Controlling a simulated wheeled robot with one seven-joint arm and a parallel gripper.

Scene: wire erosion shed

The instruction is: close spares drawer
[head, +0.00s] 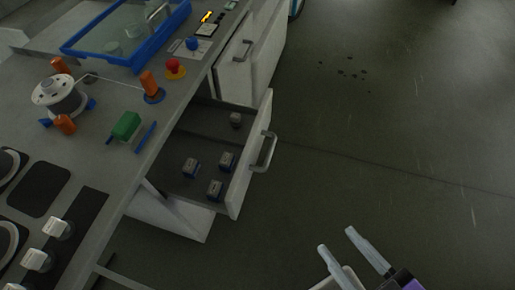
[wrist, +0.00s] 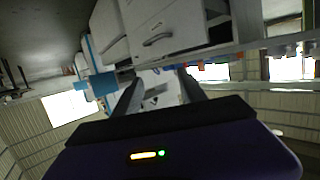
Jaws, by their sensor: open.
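The spares drawer (head: 240,180) stands pulled out from the bench in the head view. It has a white front with a grey bar handle (head: 265,152) on its outer face. Several small grey and blue blocks (head: 215,189) lie inside it. My gripper (head: 343,244) is open and empty at the lower right of the head view, apart from the drawer, over the floor. In the wrist view my gripper's two fingers (wrist: 160,92) are spread. A white cabinet front with a bar handle (wrist: 158,40) shows above them there; I cannot tell which drawer it is.
Another white drawer front with a handle (head: 243,50) is beside the spares drawer, farther up. The bench top (head: 100,150) holds a wire spool (head: 60,97), a green block (head: 126,125), a red button (head: 175,67) and a blue-rimmed tank (head: 72,50). The floor (head: 400,130) at right is clear.

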